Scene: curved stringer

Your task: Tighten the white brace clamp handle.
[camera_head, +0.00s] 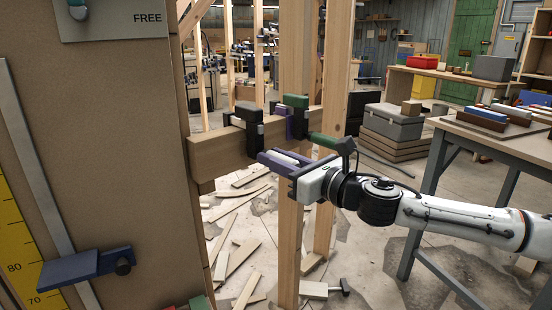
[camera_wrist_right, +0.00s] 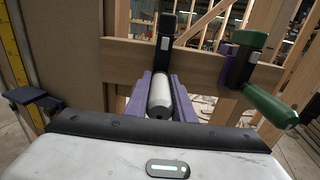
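My right gripper (camera_head: 284,160) has two purple fingers and reaches in from the right to the front of the wooden beam (camera_head: 218,153). In the right wrist view its fingers (camera_wrist_right: 162,96) lie along both sides of a white handle (camera_wrist_right: 160,92), with no clear gap, so it looks shut on it. The handle belongs to a black clamp (camera_head: 246,117) on the beam; its upright bar shows in the wrist view (camera_wrist_right: 165,35). Just right of it is another clamp (camera_head: 294,105) with a green handle (camera_head: 331,143). My left gripper is out of view.
A brown panel (camera_head: 120,150) with a yellow scale (camera_head: 22,255) and a blue stop (camera_head: 85,266) stands close on the left. Wooden posts (camera_head: 292,250) rise by the beam. A workbench (camera_head: 465,128) is at the right. Wood scraps (camera_head: 240,255) litter the floor.

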